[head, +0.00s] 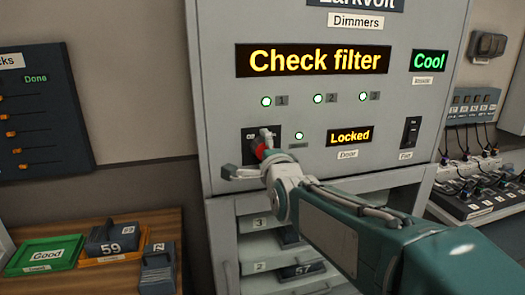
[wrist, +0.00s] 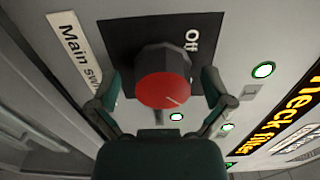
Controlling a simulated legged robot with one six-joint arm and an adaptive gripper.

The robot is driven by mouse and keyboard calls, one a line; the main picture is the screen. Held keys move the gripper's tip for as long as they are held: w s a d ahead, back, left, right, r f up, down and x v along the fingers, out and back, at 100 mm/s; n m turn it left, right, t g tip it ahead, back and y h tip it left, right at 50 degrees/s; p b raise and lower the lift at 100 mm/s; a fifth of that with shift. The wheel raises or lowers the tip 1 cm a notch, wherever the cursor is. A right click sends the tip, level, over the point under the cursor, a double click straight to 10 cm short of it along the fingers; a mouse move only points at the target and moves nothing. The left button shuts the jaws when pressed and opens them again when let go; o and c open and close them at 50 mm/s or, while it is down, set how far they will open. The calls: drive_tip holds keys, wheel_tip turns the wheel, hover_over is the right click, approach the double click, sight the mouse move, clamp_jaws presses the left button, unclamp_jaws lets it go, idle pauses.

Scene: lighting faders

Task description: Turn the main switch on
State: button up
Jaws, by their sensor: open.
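The main switch is a dark rotary knob with a red face (wrist: 163,92) on a black plate (wrist: 120,38). In the wrist view, the plate shows "Off" on the right, and a partly cut-off label (wrist: 78,48) beside it starts with "Main sw". A short pale mark shows on the red face. In the head view, the red knob (head: 260,151) is partly hidden by my gripper (head: 252,160). My gripper is open, with one finger on each side of the knob. I cannot tell whether the fingers touch it.
The grey dimmer cabinet carries a yellow "Check filter" display (head: 312,60), a "Locked" door display (head: 350,135) and a fan rocker switch (head: 410,132). Several green lamps are lit. Drawers (head: 270,245) lie below. A wooden table (head: 120,225) with trays stands at left.

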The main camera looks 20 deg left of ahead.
drive_tip(key=v, duration=1.1)
drive_tip(key=shift+s, duration=0.45)
drive_tip(key=shift+f, duration=0.1)
drive_tip(key=s+d+f+n+g+h, duration=0.3)
drive_tip(key=s+d+f, duration=0.3)
drive_tip(key=d, duration=0.2)
drive_tip(key=s+d+f+n+g+h, duration=0.3)
drive_tip(key=s+d+f+n, duration=0.2)
drive_tip(key=d, duration=0.4)
drive_tip(key=s+d+f+n+g+h, duration=0.3)
drive_tip(key=s+d+f, duration=0.3)
drive_tip(key=d, duration=0.3)
drive_tip(key=shift+s+d+f+n+g+h, duration=0.15)
drive_tip(key=shift+s+f+n+g+h, duration=0.15)
drive_tip(key=shift+n, duration=0.1)
